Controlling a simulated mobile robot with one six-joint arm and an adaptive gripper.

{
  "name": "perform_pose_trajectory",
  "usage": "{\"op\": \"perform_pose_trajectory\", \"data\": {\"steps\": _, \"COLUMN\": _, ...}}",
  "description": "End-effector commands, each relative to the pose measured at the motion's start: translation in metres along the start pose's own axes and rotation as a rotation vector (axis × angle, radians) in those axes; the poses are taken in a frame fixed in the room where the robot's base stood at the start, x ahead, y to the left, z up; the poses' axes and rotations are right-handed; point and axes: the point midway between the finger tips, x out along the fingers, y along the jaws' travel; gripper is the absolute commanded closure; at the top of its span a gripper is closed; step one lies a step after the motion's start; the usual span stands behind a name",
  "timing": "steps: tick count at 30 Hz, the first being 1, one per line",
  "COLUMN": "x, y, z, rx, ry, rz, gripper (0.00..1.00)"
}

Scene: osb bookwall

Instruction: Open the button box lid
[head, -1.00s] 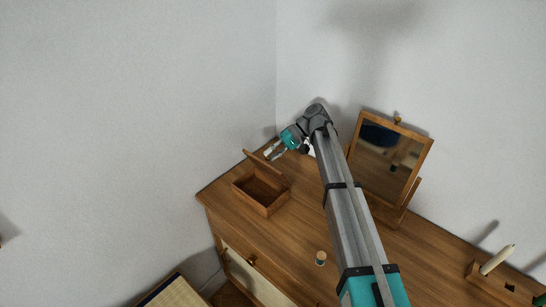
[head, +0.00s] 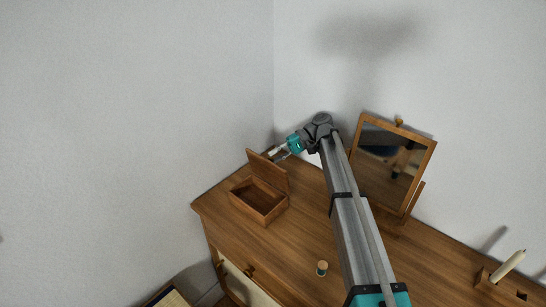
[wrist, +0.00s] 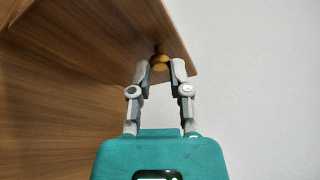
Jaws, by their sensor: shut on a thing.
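The wooden button box (head: 262,211) stands open on the dresser top at the left, its inside showing. Its lid (head: 268,172) stands raised at the back edge, with its broad inner face toward the head view. My gripper (head: 276,154) is behind the lid's upper edge. In the wrist view, my gripper (wrist: 162,70) is shut on a small brass-coloured knob (wrist: 160,61) beside a wooden panel (wrist: 135,20), which looks like the lid. The fingers partly cover the knob. In the head view the knob cannot be made out.
A framed mirror (head: 391,165) stands right of my arm on the dresser (head: 330,235). A small round-topped item (head: 322,268) is near the front edge. White walls close off the back.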

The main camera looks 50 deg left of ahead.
Motion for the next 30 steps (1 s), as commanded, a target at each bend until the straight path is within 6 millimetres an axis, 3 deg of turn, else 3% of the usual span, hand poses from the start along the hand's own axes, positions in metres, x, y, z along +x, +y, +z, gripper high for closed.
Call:
{"op": "perform_pose_trajectory", "data": {"steps": 5, "x": 0.0014, "y": 0.0011, "z": 0.0009, "rx": 0.002, "ry": -0.003, "rz": 0.006, "gripper": 1.00}}
{"op": "perform_pose_trajectory", "data": {"steps": 6, "x": 0.0015, "y": 0.0011, "z": 0.0009, "rx": 0.002, "ry": -0.003, "rz": 0.006, "gripper": 0.72}}
{"op": "perform_pose_trajectory", "data": {"steps": 12, "x": 0.0016, "y": 0.0005, "z": 0.0006, "rx": 0.001, "ry": -0.003, "rz": 0.004, "gripper": 0.39}}
{"op": "perform_pose_trajectory", "data": {"steps": 20, "x": 0.0018, "y": -0.0002, "z": 0.0003, "rx": 0.000, "ry": -0.003, "rz": 0.003, "gripper": 0.41}}
{"op": "perform_pose_trajectory", "data": {"steps": 27, "x": 0.0009, "y": -0.0016, "z": 0.0041, "rx": 0.000, "ry": 0.028, "rz": 0.017, "gripper": 0.86}}
{"op": "perform_pose_trajectory", "data": {"steps": 30, "x": 0.0003, "y": -0.0024, "z": 0.0083, "rx": -0.002, "ry": 0.074, "rz": 0.040, "gripper": 1.00}}
